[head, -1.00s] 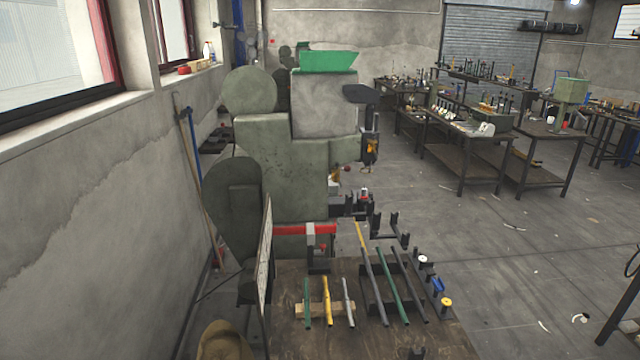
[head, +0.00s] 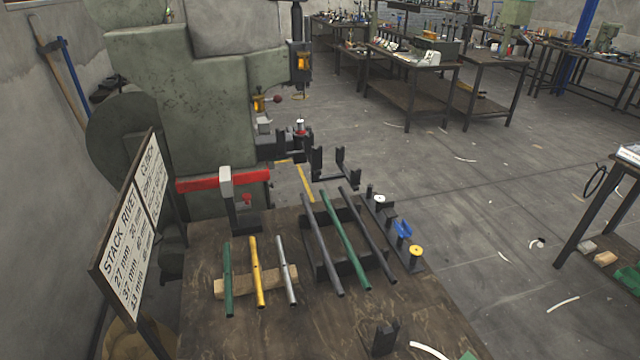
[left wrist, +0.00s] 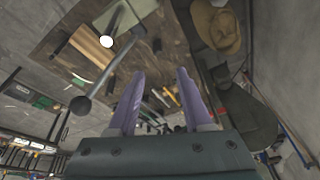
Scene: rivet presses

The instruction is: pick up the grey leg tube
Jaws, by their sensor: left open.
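In the head view, a short light grey tube (head: 287,270) lies propped across a wooden block (head: 272,284), at the right end of a row with a yellow tube (head: 257,271) and a green tube (head: 228,279). Longer tubes rest on a black rack (head: 325,268): a grey one (head: 322,245), a green one (head: 346,240) and a dark one (head: 367,235). My left gripper (left wrist: 158,76) is open and empty in the left wrist view, its purple fingers apart above the table, with small tubes blurred beyond. Neither gripper shows in the head view.
A sign (head: 135,230) stands at the table's left edge. A large green press (head: 175,90) with a red bar (head: 205,183) stands behind. Spools (head: 416,251) line the right edge. A black bracket (head: 384,338) is at the front.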

